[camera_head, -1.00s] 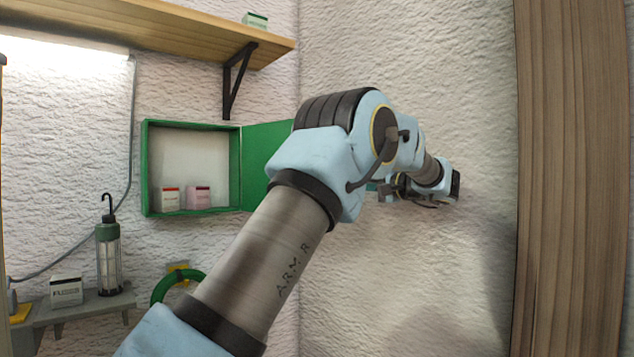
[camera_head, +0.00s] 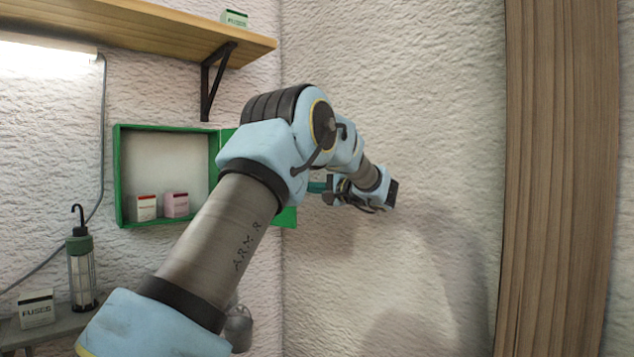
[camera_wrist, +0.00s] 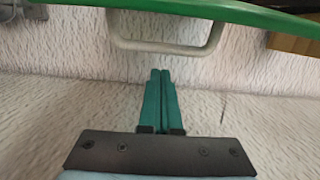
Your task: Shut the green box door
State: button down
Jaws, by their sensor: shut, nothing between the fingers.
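The green box (camera_head: 119,180) is mounted on the wall at left in the head view, its front open. Its green door (camera_head: 287,216) stands open on the right side, largely hidden behind my arm. My gripper (camera_head: 317,187) is near the door's outer edge. In the wrist view the door's green edge (camera_wrist: 230,12) crosses the top, with a pale loop handle (camera_wrist: 165,47) below it. My gripper (camera_wrist: 161,72) shows there with its teal fingers together and empty, the tips just below the handle's bar in the picture. I cannot tell whether they touch it.
A white carton (camera_head: 146,207) and a pink carton (camera_head: 176,204) stand inside the box. A wooden shelf (camera_head: 150,30) with a black bracket (camera_head: 212,80) is above. A lamp (camera_head: 81,270) and fuse carton (camera_head: 36,309) are lower left. A wooden post (camera_head: 555,180) stands at right.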

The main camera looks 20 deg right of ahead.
jog(key=shift+s+a+f+p, duration=0.1)
jog(key=shift+s+a+p, duration=0.2)
jog(key=shift+s+a, duration=0.35)
jog(key=shift+s+a+f+b, duration=0.1)
jog(key=shift+f+b, duration=0.05)
jog(key=shift+b, duration=0.35)
